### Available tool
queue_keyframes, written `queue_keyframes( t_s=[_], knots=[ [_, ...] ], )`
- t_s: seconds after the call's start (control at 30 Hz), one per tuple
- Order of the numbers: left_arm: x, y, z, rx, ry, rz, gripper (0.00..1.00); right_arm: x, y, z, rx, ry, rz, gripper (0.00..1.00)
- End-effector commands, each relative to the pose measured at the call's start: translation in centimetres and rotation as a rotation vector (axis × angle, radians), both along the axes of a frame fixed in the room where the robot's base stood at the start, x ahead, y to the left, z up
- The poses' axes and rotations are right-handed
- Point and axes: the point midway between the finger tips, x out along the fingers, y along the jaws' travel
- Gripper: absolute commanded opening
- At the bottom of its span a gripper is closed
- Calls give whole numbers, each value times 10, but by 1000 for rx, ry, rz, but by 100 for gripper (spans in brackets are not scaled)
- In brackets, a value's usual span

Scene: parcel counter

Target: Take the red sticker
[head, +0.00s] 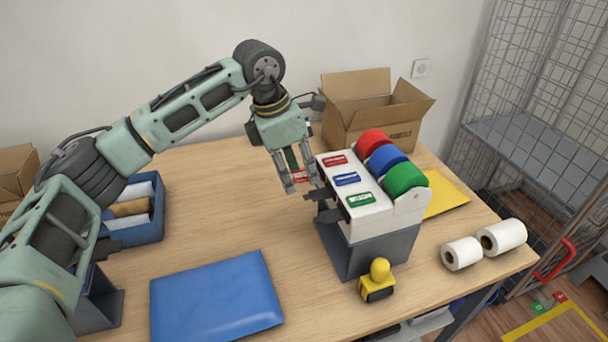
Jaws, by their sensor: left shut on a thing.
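A white label dispenser (372,222) on a dark grey base stands right of the table's middle. It carries a red roll (371,141), a blue roll (387,159) and a green roll (404,178), with a matching coloured label on its top in front of each. My left gripper (301,184) is at the dispenser's front left edge, pointing down, shut on a red sticker (300,176). The fingers partly hide the sticker, and I cannot tell whether it still touches the dispenser. My right gripper is not in view.
A blue padded parcel (216,299) lies in front. An open cardboard box (372,108) is behind, a yellow envelope (444,194) at right, a blue bin (137,232) at left. The middle-left tabletop is clear.

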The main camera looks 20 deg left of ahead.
Motion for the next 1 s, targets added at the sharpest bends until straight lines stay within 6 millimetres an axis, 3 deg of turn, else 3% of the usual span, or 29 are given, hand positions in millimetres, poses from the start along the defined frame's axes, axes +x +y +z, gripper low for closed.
queue_keyframes(
  t_s=[0.5, 0.77, 1.0],
  knots=[
    [-6, 9, 28, 1, -1, 0, 25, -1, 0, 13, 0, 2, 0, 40],
    [-6, 10, 33, -1, -1, 0, 25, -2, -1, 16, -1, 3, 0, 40],
    [-6, 10, 50, -1, -1, 0, 25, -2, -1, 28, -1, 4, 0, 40]
  ],
)
